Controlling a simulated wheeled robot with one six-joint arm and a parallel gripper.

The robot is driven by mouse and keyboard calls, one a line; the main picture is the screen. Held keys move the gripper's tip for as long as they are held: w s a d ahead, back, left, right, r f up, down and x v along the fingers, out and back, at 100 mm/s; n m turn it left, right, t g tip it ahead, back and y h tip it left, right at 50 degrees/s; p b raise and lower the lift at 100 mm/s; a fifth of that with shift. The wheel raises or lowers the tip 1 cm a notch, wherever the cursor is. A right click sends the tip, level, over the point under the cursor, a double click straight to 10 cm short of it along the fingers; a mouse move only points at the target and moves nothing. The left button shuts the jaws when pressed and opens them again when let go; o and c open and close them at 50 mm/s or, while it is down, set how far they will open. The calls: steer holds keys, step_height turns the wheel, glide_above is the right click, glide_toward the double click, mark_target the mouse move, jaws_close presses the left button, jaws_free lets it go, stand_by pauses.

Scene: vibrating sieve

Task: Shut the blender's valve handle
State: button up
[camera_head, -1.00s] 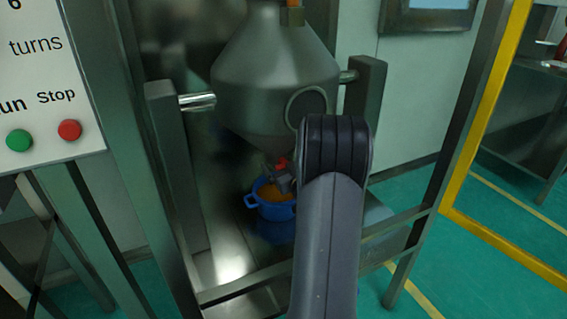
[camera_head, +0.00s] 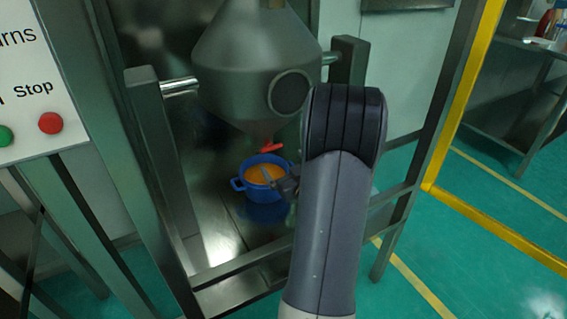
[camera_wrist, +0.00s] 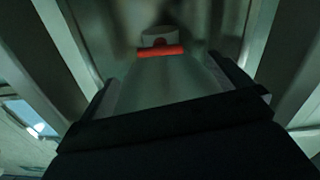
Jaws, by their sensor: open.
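The blender is a grey metal cone-shaped vessel (camera_head: 255,65) with a round port, hung between two posts. Its red valve handle (camera_head: 272,147) sits at the narrow bottom outlet. In the wrist view the red handle (camera_wrist: 161,51) lies as a crosswise bar in front of a pale round outlet. My gripper (camera_head: 279,181) is open, below and slightly right of the handle in the head view, apart from it. Its body fills the bottom of the wrist view, with nothing held. My forearm hides part of the gripper.
A blue pot (camera_head: 240,185) with orange contents stands under the outlet, close to my gripper. Metal posts (camera_head: 158,150) and a front rail (camera_head: 240,264) frame the space. A Stop button panel (camera_head: 40,75) is at left, a yellow frame (camera_head: 455,100) at right.

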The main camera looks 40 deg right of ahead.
mark_target(269, 145)
steer(key=b+x, duration=0.1)
steer(key=x, duration=0.9)
steer(key=shift+w+b, duration=0.4)
steer(key=shift+d+r+p, duration=0.1)
steer(key=shift+r+p, duration=0.05)
steer(key=shift+p, duration=0.4)
steer(key=shift+m+p, duration=0.35)
steer(key=shift+m, duration=0.25)
steer(key=shift+b, duration=0.3)
